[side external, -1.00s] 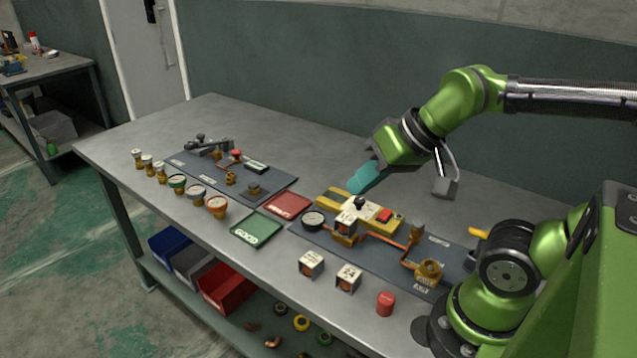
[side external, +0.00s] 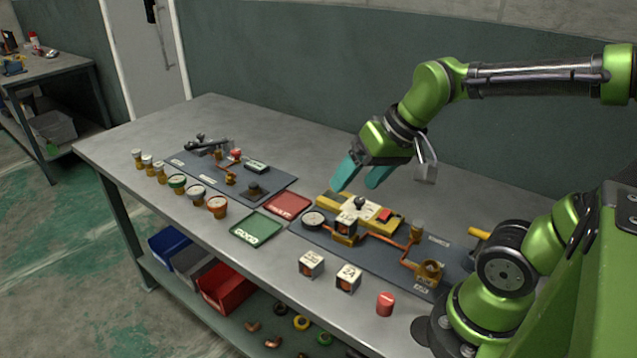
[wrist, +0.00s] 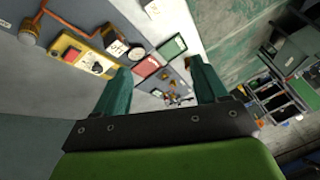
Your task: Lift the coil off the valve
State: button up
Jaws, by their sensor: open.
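The coil (side external: 346,222) is a small dark-and-white block seated on the brass valve (side external: 343,239) on the right-hand grey mat. In the wrist view the coil (wrist: 117,47) shows beyond my left finger, pale side up; the valve beneath it is hard to make out. My gripper (side external: 356,184) has two teal fingers, apart and empty, pointing down in the air above and behind the coil. It is not touching anything. In the wrist view the fingertips (wrist: 161,66) frame the red tray area rather than the coil.
A yellow meter (side external: 365,209) with a red button lies close behind the coil. A black-rimmed gauge (side external: 313,219) stands left of it, and copper pipe (side external: 383,243) runs right. Two loose coil blocks (side external: 311,264) (side external: 348,278) and a red cylinder (side external: 385,304) stand in front. Red (side external: 288,204) and green (side external: 258,228) trays lie left.

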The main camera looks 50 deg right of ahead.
aim_at(347, 218)
jog(key=w+d+f+n+g+h, duration=0.15)
jog(key=w+d+n+g, duration=0.3)
jog(key=d, duration=0.45)
jog(key=shift+n+t, duration=0.25)
jog(key=shift+t, duration=0.1)
jog(key=w+f, duration=0.1)
jog(key=f, duration=1)
jog(key=w+f, duration=0.1)
jog(key=f, duration=0.5)
jog(key=shift+w+a+f, duration=0.15)
jog(key=shift+w+a, duration=0.15)
jog(key=shift+a, duration=0.05)
